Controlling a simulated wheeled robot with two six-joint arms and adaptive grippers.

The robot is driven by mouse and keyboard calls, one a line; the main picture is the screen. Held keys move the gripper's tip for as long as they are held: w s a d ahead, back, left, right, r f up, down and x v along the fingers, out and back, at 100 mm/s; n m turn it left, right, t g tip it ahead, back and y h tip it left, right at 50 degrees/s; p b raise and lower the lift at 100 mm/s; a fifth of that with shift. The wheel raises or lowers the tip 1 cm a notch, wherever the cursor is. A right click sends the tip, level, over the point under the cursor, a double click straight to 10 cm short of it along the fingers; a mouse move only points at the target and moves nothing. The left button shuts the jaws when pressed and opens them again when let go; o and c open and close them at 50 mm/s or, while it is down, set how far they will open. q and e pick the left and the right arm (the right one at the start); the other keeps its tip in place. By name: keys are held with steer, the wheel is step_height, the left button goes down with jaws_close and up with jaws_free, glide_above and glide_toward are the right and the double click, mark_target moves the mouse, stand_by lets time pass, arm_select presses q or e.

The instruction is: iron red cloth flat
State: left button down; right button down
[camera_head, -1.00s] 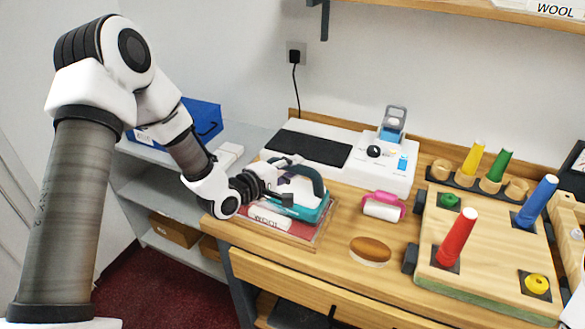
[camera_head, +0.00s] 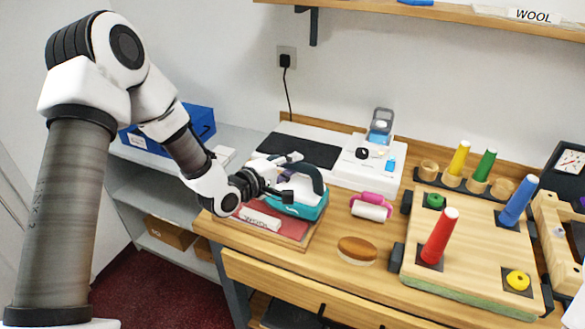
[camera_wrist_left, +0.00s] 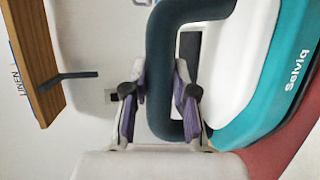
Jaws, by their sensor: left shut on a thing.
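The iron, with a teal base (camera_head: 297,210) and a dark teal handle (camera_head: 317,180), is at the left end of the counter. My left gripper (camera_head: 284,196) is shut on its handle. In the left wrist view my fingers (camera_wrist_left: 157,98) stand on both sides of the handle (camera_wrist_left: 160,62), and the teal base (camera_wrist_left: 270,95) is to the right. The red cloth (camera_head: 290,226) lies beneath the iron, partly hidden by it and my gripper. It also shows at the lower right of the wrist view (camera_wrist_left: 275,147). I cannot tell whether iron and cloth touch.
A pink-handled roller (camera_head: 371,206) and a brown oval brush (camera_head: 357,249) are to the right. A wooden peg board (camera_head: 470,245) fills the right side. A white machine (camera_head: 345,172) stands behind.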

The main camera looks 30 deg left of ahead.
arm_select(q)
steer(key=shift+w+d+r+p, duration=0.1)
steer(key=shift+r+p, duration=0.35)
steer(key=shift+r, duration=0.5)
steer(key=shift+r+p, duration=1.4)
steer(key=shift+r, duration=0.5)
steer(key=shift+f, duration=0.1)
